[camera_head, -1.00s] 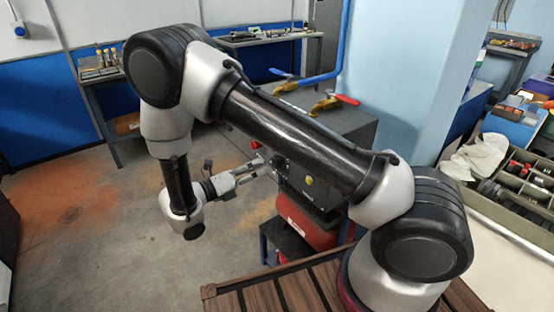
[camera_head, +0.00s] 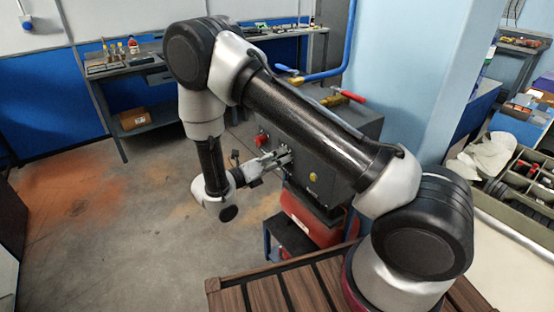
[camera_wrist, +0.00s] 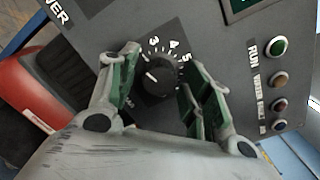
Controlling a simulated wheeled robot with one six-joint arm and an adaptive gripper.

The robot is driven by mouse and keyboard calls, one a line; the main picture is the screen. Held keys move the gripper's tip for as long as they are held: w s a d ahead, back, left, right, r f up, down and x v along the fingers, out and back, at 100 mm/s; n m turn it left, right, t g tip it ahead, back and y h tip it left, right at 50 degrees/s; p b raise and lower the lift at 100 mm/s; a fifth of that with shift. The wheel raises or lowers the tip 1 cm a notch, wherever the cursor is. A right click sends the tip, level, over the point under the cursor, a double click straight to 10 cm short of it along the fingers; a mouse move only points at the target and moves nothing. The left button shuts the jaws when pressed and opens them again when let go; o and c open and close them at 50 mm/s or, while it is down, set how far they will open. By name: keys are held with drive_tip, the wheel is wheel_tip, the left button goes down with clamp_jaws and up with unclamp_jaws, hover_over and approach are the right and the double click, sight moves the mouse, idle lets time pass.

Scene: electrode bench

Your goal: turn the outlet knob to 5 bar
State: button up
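The black outlet knob (camera_wrist: 159,76) is on the dark control panel (camera_wrist: 215,35) in the wrist view. Its dial shows the numbers 3, 4 and 5 along the top and right. A white mark on the knob points to the left, short of the 3; the exact value is too small to read. My gripper (camera_wrist: 160,60) is open, with one finger on each side of the knob and a gap showing on both sides. In the head view my gripper (camera_head: 274,161) is at the front of the dark machine (camera_head: 325,178), and the knob is hidden there.
A row of buttons, one green (camera_wrist: 276,46), runs down the panel's right side. A red tank (camera_head: 310,222) sits below the machine. Red-handled (camera_head: 349,96) and blue-handled valves are above it. Open floor (camera_head: 110,215) lies to the left.

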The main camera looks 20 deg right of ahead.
drive_tip(key=c, duration=0.8)
drive_tip(key=shift+m, duration=0.3)
drive_tip(key=m, duration=0.3)
drive_tip(key=shift+m, duration=0.4)
drive_tip(key=m, duration=0.4)
drive_tip(key=shift+m, duration=0.3)
drive_tip(key=m, duration=0.6)
drive_tip(key=shift+m+h, duration=0.3)
drive_tip(key=shift+h, duration=0.1)
drive_tip(key=m+g, duration=0.1)
drive_tip(key=m, duration=0.5)
drive_tip(key=shift+f+m, duration=0.1)
drive_tip(key=shift+m, duration=0.2)
